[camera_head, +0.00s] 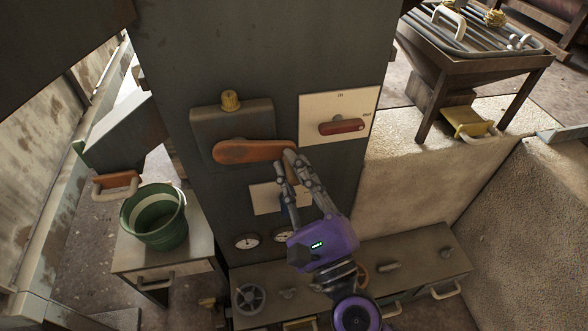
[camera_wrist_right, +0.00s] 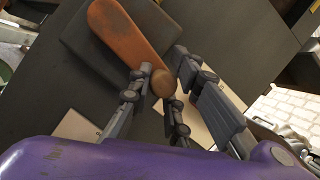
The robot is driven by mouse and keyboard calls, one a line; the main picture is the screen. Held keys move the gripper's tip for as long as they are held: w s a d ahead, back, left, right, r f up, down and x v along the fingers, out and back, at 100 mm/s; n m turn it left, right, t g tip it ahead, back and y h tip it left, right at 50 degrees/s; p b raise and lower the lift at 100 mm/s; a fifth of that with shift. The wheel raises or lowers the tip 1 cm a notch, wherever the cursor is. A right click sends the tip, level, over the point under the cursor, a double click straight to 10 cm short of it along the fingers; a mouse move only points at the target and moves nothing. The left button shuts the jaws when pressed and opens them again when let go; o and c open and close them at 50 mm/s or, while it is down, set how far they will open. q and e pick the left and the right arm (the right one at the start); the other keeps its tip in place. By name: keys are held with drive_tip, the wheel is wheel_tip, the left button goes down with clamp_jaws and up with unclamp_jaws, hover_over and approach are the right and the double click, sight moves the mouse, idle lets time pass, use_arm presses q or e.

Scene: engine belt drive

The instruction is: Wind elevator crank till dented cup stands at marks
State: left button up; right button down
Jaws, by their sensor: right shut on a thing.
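The elevator crank is an orange-brown arm (camera_head: 250,151) on a dark box on the front of a tall grey column. It points to the right, nearly level in the head view, with a round wooden knob at its free end. The knob (camera_wrist_right: 162,83) shows in the right wrist view at the end of the crank arm (camera_wrist_right: 125,30). My purple right gripper (camera_head: 291,166) comes from below with its grey fingers shut around the knob. The fingers partly hide the knob in the head view. I cannot make out the dented cup or the marks. My left gripper is not in view.
A white panel with a red handle (camera_head: 341,127) is right of the crank, and a yellow knob (camera_head: 231,100) is above it. Gauges (camera_head: 247,241) and a bench (camera_head: 415,262) with a handwheel (camera_head: 249,298) lie below. A green bucket (camera_head: 154,232) stands at left.

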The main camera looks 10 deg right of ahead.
drive_tip(key=c, duration=1.7)
unclamp_jaws()
drive_tip(key=shift+a+r, duration=0.2)
drive_tip(key=shift+a, duration=0.1)
drive_tip(key=shift+c, duration=0.2)
drive_tip(key=shift+s, duration=0.1)
drive_tip(key=shift+s+d+f, duration=0.2)
drive_tip(key=shift+s+f, duration=0.1)
drive_tip(key=shift+s, duration=0.05)
drive_tip(key=v, duration=1.1)
drive_tip(key=shift+s+a+r, duration=0.1)
drive_tip(key=shift+r, duration=0.05)
